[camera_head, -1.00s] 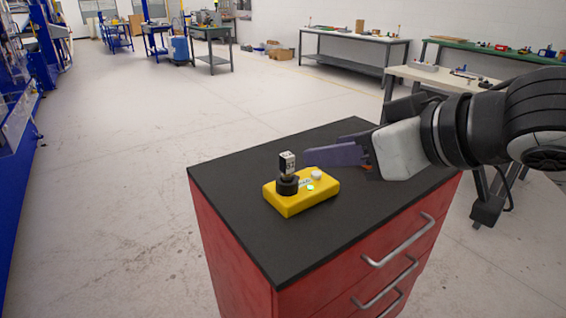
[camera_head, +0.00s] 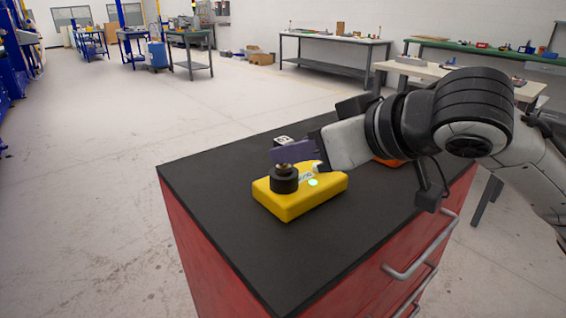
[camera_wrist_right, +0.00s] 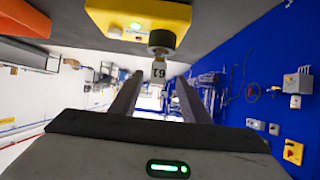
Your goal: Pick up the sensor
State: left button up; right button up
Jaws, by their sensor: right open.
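The sensor is a small black-and-white block marked 61, on a round black mount (camera_head: 284,181) on the yellow box (camera_head: 318,192). In the head view only the sensor's top (camera_head: 283,141) shows above my right gripper's purple-grey finger (camera_head: 292,152), which hides the rest. In the right wrist view the sensor (camera_wrist_right: 158,70) appears between the tips of my right gripper's two fingers (camera_wrist_right: 159,79). Gaps show on both sides, and the right gripper is open. The box also shows in the right wrist view (camera_wrist_right: 115,14). My left gripper is not in view.
The black tabletop (camera_head: 240,246) tops a red drawer cabinet (camera_head: 207,270) with metal handles. An orange object (camera_head: 388,162) lies behind my right arm. The tabletop left and in front of the box is clear. Workbenches (camera_head: 335,40) stand farther back.

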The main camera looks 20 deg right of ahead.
aim_at(284, 164)
jog(key=shift+b+x, duration=0.4)
jog(key=shift+x, duration=2.35)
jog(key=shift+d, duration=0.2)
grip_shut()
